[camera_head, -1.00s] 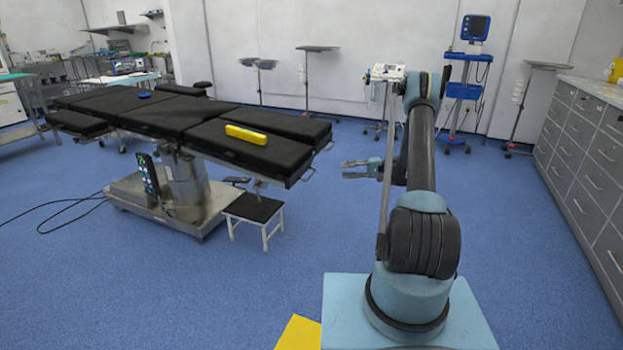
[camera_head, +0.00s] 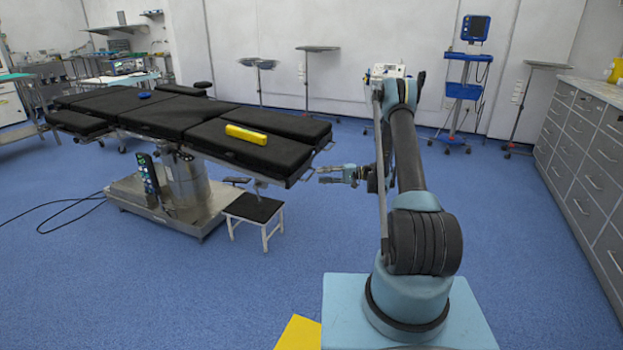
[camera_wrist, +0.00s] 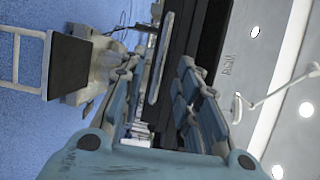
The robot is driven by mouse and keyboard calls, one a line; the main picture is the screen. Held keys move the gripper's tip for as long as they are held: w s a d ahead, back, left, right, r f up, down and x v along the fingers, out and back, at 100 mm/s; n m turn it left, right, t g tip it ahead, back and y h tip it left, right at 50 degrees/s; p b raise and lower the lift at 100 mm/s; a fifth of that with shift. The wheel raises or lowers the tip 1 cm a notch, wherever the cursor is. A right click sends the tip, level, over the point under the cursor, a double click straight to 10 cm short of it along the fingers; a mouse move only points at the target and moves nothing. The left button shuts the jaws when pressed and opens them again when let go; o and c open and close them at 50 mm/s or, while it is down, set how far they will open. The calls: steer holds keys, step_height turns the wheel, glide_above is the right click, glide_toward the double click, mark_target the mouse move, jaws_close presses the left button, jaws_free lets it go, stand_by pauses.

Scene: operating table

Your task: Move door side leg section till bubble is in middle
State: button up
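The operating table (camera_head: 165,118) has black pads, with two leg sections side by side at its right end. The near leg section (camera_head: 225,150) carries a yellow spirit level (camera_head: 246,134); its bubble is too small to make out. The far leg section (camera_head: 290,125) lies beside it. My gripper (camera_head: 322,174) is just right of the table's end, at about rail height. In the wrist view my gripper (camera_wrist: 158,72) is open, with a metal rail (camera_wrist: 160,58) of the table showing ahead between the fingers. I cannot tell whether they touch it.
A black-topped step stool (camera_head: 254,208) stands below the table's end; it also shows in the wrist view (camera_wrist: 68,66). The steel table base (camera_head: 190,195) is behind it. Grey drawer cabinets (camera_head: 585,165) line the right wall. Blue floor is free in front of the table.

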mark_target(311, 176)
steer(key=shift+s+a+f, duration=0.1)
steer(key=shift+a, duration=1.4)
steer(key=shift+a+f, duration=0.1)
steer(key=shift+a, duration=1.35)
jaws_close()
